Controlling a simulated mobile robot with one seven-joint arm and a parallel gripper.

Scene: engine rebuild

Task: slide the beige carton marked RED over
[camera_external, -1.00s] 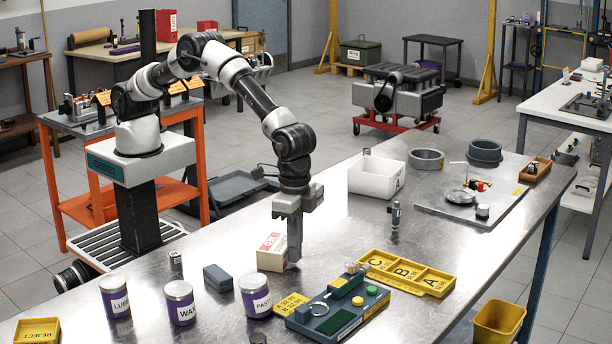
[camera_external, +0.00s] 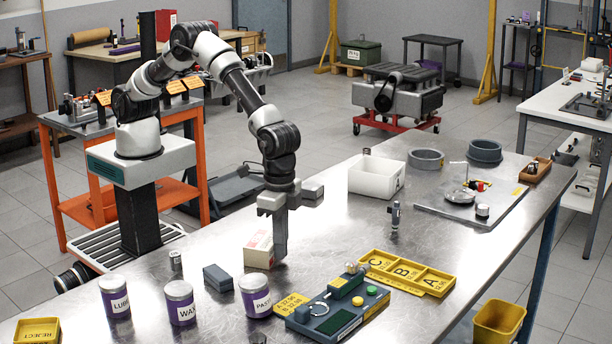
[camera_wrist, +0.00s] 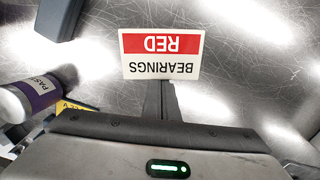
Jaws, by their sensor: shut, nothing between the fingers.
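The beige carton (camera_external: 259,251) stands on the metal table in the external view. In the wrist view its top label (camera_wrist: 160,53) shows upside down, reading BEARINGS and RED on a red band. My gripper (camera_external: 281,258) is shut and empty, pointing down at the carton's right side. In the wrist view the shut fingers (camera_wrist: 162,100) end right at the carton's near edge and appear to touch it.
A grey block (camera_external: 217,278) lies left of the carton, with a gap between. Purple-banded jars (camera_external: 256,296) stand nearer the front. A teal fixture (camera_external: 335,310) and yellow A-B-C tray (camera_external: 407,273) lie to the right.

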